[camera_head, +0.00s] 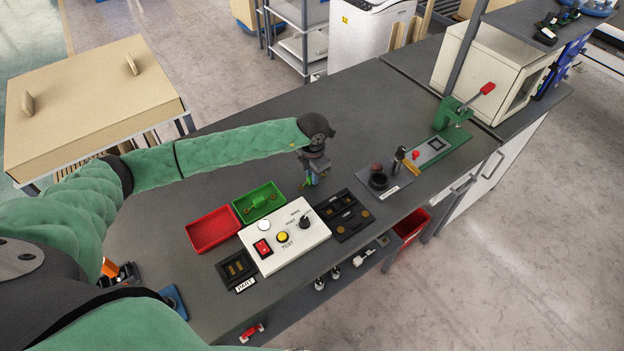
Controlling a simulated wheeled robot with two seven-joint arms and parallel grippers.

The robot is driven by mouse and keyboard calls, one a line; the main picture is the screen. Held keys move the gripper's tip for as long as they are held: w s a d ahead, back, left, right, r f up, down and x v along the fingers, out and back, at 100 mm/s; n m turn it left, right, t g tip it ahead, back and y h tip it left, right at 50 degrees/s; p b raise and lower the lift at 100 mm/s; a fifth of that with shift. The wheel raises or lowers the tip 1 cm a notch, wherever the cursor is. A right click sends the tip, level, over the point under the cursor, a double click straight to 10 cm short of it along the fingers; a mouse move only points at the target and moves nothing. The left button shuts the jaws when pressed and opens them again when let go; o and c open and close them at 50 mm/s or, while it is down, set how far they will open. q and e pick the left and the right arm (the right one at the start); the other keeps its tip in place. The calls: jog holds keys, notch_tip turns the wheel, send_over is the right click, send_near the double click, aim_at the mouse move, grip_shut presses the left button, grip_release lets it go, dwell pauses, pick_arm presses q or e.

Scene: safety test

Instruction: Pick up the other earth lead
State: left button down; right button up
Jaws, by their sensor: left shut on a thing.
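My left gripper (312,176) is over the bench, to the right of the green tray, pointing down. It is shut on a small green and yellow piece, which looks like an earth lead (307,183). The gripper hides part of it, and I cannot tell whether it touches the bench. The green tray (239,213) holds a small yellowish-green item (263,203), too small to make out clearly. My right gripper is not in view.
A red tray (212,230) sits left of the green one. A white test box (285,236) with a red switch and yellow button is in front. A black tray (343,215) stands to its right. A green lever press (440,142) is farther right. The bench behind my gripper is clear.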

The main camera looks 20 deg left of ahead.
pick_arm(q)
jog(key=shift+r+p, duration=0.35)
jog(key=shift+r, duration=1.2)
jog(key=shift+r+p, duration=0.3)
jog(key=shift+r, duration=1.4)
